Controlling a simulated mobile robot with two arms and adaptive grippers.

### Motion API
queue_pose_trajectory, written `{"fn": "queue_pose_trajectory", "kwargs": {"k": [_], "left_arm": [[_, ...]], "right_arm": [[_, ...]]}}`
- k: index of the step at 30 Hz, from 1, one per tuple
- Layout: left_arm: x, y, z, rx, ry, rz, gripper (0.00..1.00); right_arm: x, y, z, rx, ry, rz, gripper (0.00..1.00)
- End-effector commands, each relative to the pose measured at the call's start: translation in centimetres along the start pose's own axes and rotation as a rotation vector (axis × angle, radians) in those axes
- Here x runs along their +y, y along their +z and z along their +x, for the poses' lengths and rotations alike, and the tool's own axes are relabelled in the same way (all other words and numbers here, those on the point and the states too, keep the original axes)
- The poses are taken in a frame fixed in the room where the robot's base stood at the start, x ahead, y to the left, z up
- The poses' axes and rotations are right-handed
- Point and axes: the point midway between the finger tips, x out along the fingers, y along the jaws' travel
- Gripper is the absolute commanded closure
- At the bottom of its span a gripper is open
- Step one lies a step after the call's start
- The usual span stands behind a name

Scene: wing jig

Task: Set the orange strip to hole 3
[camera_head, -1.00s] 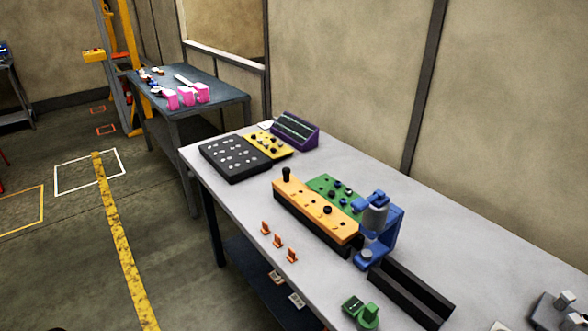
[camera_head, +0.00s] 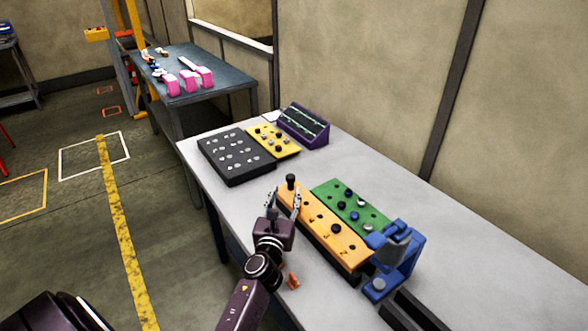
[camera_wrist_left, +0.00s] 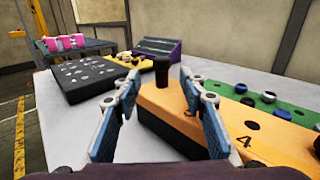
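The orange strip (camera_head: 318,222) lies on top of a long dark block on the grey table, with numbers and small holes along it. A black knob (camera_head: 290,181) stands upright at its far end; it also shows in the left wrist view (camera_wrist_left: 162,70). My left gripper (camera_head: 284,196) is open at the strip's far end. In the left wrist view its fingers (camera_wrist_left: 159,88) stand apart, with the black knob appearing between them. I cannot tell whether they touch the strip. My right gripper is not in view.
A green strip (camera_head: 325,190) with several knobs lies alongside. A blue stand (camera_head: 403,262) is at the near end. A black tray (camera_head: 237,178), yellow plate (camera_head: 288,148) and purple rack (camera_head: 318,138) stand beyond. An orange clip (camera_head: 293,281) is beside my arm.

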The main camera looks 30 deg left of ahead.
Motion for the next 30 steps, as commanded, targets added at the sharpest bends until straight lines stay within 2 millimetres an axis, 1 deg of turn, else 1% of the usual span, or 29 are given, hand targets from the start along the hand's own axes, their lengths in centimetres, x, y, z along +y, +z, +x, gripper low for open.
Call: {"fn": "queue_pose_trajectory", "kwargs": {"k": [2,5,12,15,18,22,29,30], "left_arm": [[-0.3,0.0,0.5,-0.005,-0.009,0.033,0.62],[-0.3,0.1,1.5,-0.006,-0.009,0.038,0.62],[-0.3,0.1,5.3,-0.005,-0.009,0.033,0.62],[-0.3,0.0,6.6,-0.005,-0.008,0.033,0.62],[-0.3,0.1,7.4,-0.005,-0.009,0.033,0.62],[-0.3,0.0,7.9,-0.004,-0.009,0.033,0.62],[-0.3,0.0,7.9,-0.004,-0.009,0.033,0.62],[-0.3,0.0,7.9,-0.004,-0.009,0.033,0.65]], "right_arm": [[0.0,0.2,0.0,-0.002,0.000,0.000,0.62],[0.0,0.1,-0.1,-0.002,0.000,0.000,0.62],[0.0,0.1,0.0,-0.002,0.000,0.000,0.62],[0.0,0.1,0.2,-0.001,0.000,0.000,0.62],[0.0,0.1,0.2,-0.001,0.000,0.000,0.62],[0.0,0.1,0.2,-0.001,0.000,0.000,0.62],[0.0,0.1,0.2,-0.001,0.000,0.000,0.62],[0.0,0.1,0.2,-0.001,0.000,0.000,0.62]]}}
